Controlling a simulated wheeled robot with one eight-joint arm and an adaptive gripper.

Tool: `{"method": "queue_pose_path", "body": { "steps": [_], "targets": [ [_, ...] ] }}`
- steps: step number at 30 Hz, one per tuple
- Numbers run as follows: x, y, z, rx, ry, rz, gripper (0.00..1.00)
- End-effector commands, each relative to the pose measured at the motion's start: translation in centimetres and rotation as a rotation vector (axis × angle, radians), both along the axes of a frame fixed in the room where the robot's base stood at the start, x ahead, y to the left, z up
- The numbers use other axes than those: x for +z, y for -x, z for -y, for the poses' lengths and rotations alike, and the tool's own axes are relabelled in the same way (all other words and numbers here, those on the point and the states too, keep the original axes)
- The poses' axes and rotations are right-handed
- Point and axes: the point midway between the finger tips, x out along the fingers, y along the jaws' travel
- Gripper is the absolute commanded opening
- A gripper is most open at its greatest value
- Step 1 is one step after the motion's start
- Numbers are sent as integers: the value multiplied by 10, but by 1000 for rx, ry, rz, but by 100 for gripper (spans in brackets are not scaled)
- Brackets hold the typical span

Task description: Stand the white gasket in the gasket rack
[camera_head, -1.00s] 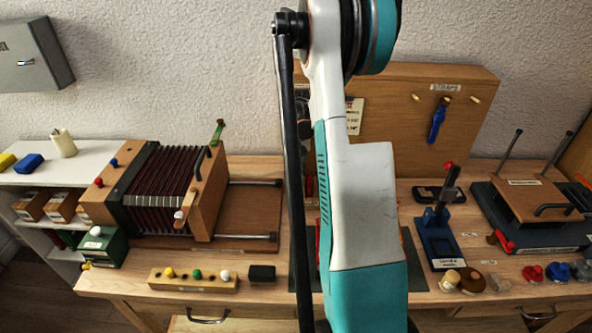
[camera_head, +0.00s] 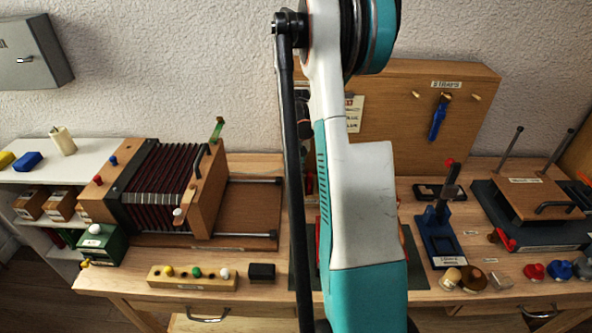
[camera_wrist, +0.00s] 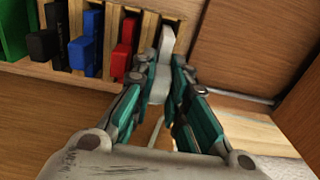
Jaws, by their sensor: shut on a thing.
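The white gasket (camera_wrist: 165,42) shows in the wrist view between my fingertips. Its far end reaches up to a slot at the right end of the gasket rack (camera_wrist: 34,68), between two wooden dividers. I cannot tell how deep in the slot it is or whether it touches the bottom. My gripper (camera_wrist: 160,66) is shut on the gasket, right in front of the rack. In the head view my arm hides the gripper, and I cannot make out the gasket or the rack there.
Left of the white gasket, the rack holds red (camera_wrist: 123,50), blue (camera_wrist: 84,48), black (camera_wrist: 45,45) and green (camera_wrist: 14,30) pieces. A wooden wall (camera_wrist: 300,110) and a metal rod (camera_wrist: 235,96) lie to the right. The head view shows a bellows unit (camera_head: 158,190) left of my arm.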

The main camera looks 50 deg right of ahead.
Motion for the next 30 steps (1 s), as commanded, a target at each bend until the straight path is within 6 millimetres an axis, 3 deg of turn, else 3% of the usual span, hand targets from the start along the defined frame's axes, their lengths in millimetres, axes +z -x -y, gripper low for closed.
{"method": "queue_pose_path", "body": {
  "steps": [30],
  "targets": [
    [-11,0,0,0,0,0,0]
  ]
}}
